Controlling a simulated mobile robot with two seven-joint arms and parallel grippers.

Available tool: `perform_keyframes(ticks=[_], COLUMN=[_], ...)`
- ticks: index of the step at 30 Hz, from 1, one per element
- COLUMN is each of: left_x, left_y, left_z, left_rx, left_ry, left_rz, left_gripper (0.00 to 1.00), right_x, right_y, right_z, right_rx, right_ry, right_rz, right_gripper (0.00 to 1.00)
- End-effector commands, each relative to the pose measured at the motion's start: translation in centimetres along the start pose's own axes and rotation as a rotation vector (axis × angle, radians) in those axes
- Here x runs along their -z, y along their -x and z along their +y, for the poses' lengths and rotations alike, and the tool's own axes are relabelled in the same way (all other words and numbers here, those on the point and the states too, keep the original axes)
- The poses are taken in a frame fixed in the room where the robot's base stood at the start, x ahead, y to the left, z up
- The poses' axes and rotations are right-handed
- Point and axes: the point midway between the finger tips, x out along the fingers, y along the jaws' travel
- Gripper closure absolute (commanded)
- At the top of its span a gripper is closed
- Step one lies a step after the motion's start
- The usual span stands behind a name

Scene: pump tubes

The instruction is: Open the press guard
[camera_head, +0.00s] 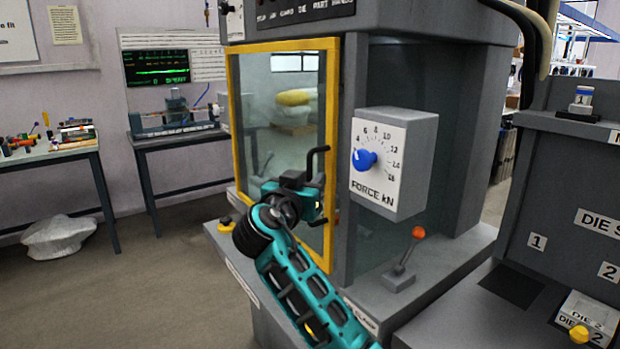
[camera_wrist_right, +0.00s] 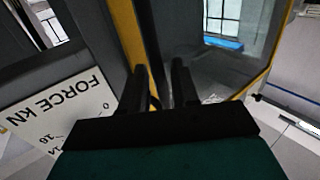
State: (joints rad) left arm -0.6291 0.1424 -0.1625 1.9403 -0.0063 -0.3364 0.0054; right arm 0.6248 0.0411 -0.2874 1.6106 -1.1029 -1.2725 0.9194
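The press guard (camera_head: 233,120) is a clear pane in a yellow frame on the front of the grey press, and it looks closed. Its black handle (camera_head: 311,163) stands out at the frame's right side, with its lower part hidden by my gripper. My right gripper (camera_head: 297,188) is at the handle, in front of the guard. In the right wrist view its two black fingers (camera_wrist_right: 160,78) stand apart, close to the yellow frame (camera_wrist_right: 128,35). A small dark piece shows between them, but I cannot tell whether it is the handle. My left gripper is out of view.
The force box (camera_head: 392,165) with its blue knob is right of the guard. An orange-tipped lever (camera_head: 403,262) stands on the ledge below it. A die station (camera_head: 570,190) is at far right. Open floor (camera_head: 130,290) lies left of the press.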

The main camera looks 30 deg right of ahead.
Motion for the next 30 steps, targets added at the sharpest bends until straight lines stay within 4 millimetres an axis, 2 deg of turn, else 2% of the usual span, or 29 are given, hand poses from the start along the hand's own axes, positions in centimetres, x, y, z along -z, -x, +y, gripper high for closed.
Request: perform_keyframes(ticks=[11, 20, 30], left_x=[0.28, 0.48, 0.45], left_y=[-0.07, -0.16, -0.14], left_z=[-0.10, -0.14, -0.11], left_rx=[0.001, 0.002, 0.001], left_ry=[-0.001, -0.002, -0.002], left_rz=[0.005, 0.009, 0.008], left_gripper=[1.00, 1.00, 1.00], right_x=[-0.01, -0.03, -0.05], right_y=[-0.60, -0.57, -0.56], right_z=[0.00, 0.00, 0.00], right_rx=[0.000, 0.000, 0.000], right_ry=[0.000, 0.000, 0.001], right_rz=[-0.001, -0.001, -0.001], right_gripper=[0.70, 0.99, 1.00])
